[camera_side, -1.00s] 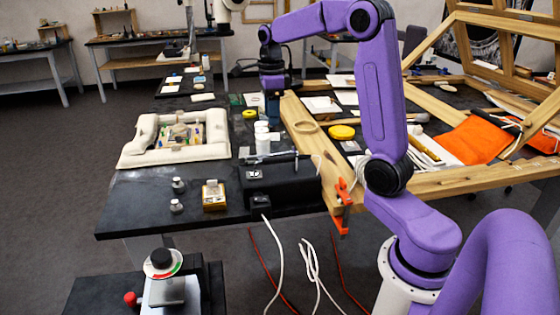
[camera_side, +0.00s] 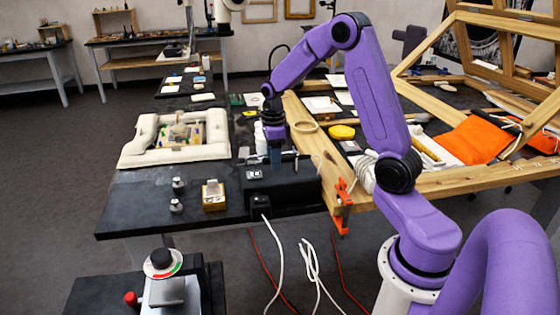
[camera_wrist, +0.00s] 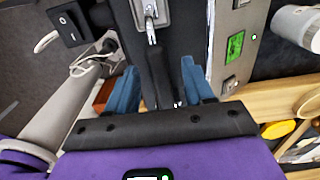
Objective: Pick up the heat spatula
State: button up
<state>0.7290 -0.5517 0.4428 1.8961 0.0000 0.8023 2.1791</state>
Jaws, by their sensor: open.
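The heat spatula (camera_wrist: 157,72) has a dark handle and a metal end. In the wrist view its handle runs between my two blue fingers, with the metal end toward the top of the picture. In the side view it lies across the top of the black box, partly hidden behind my gripper (camera_side: 276,160). My gripper (camera_wrist: 160,82) is open and points down over the handle, one finger on each side. I see no finger closed on it, and the exact height gap is hard to tell.
The black box (camera_side: 285,190) carries a switch. A wooden frame (camera_side: 318,150) with an orange clamp (camera_side: 342,200) stands close on the right. White bottles stand just behind my gripper. A pale ornate frame (camera_side: 140,155) lies left.

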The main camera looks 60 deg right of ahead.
jog(key=shift+f, duration=1.45)
jog(key=shift+c, duration=0.3)
grip_shut()
jog(key=shift+r, duration=0.1)
